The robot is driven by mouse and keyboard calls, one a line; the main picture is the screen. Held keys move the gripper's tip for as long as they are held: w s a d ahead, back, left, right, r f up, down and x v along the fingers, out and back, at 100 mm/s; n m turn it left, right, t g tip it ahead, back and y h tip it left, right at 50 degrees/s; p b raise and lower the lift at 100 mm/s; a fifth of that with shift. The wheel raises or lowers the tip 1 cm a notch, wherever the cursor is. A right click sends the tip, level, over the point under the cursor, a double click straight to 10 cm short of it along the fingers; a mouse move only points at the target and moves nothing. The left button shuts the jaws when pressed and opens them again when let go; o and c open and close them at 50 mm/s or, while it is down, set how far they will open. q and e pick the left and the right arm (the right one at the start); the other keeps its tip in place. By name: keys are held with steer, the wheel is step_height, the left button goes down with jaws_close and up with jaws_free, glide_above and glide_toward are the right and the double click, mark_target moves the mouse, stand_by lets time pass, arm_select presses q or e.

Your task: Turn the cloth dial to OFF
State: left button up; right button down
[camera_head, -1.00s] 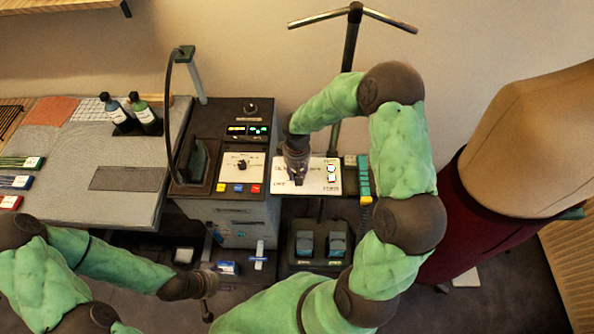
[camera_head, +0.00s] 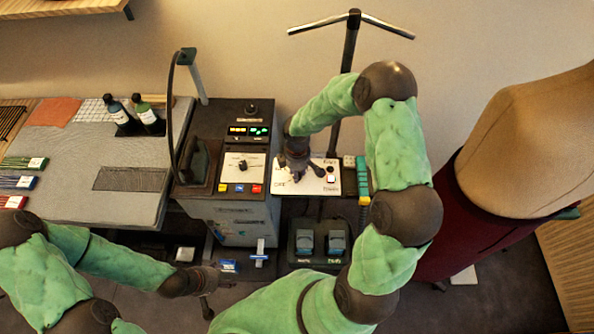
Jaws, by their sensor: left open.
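A second pale panel (camera_head: 233,174) on the grey machine carries a small dark knob (camera_head: 242,165), uncovered. I cannot tell which panel bears the cloth dial. My left gripper (camera_head: 207,296) is open and empty, low in front of the machine.
The grey machine (camera_head: 232,218) has lit indicators (camera_head: 248,131) and coloured buttons (camera_head: 239,188). An iron (camera_head: 197,162) stands at its left. Two pedals (camera_head: 320,241) sit below. Two bottles (camera_head: 132,115) stand on the left table (camera_head: 65,195). A dress form (camera_head: 500,180) fills the right.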

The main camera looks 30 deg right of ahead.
steer(key=shift+n, duration=0.4)
steer(key=c, duration=0.9)
jaws_free()
step_height(320, 180, up, 12)
steer(key=shift+f, duration=0.1)
stand_by(0.3)
